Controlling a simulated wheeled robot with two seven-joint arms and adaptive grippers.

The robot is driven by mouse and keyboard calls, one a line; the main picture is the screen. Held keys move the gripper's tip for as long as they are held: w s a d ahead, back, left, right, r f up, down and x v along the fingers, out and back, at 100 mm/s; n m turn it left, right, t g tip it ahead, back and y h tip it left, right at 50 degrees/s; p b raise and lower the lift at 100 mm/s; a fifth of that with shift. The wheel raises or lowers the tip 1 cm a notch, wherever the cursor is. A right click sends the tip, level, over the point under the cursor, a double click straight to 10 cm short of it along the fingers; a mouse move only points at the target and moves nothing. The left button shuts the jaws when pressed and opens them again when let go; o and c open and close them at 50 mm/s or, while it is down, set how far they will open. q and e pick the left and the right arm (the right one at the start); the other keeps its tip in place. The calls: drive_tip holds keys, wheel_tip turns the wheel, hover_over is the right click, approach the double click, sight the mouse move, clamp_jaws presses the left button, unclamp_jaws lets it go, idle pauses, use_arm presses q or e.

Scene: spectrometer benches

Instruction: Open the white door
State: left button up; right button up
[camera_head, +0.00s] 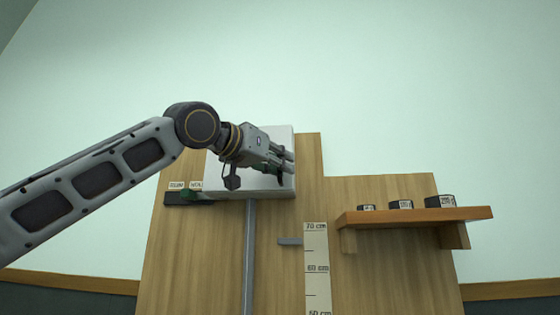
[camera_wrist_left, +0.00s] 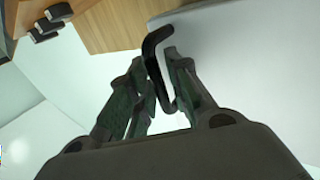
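The white door (camera_head: 280,137) is at the top of the wooden board, partly hidden behind my left gripper. Its pale panel fills the upper right of the left wrist view (camera_wrist_left: 255,60). A bent black handle (camera_wrist_left: 152,47) stands out from the panel and runs down between my fingers. My left gripper (camera_head: 284,165) is at the right part of the door. In the left wrist view its fingertips (camera_wrist_left: 156,62) are close together on both sides of the handle and seem to touch it. My right gripper is out of view.
A wooden shelf (camera_head: 415,215) with small dark labelled blocks (camera_head: 400,205) juts out at the right. A ruler scale (camera_head: 316,270) and a grey vertical rail (camera_head: 249,260) are on the board (camera_head: 195,260) below. A dark labelled strip (camera_head: 178,198) is left of the door.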

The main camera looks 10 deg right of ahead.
use_arm(q)
clamp_jaws()
drive_tip(key=shift+s+a, duration=0.1)
drive_tip(key=shift+s, duration=0.05)
idle(0.4)
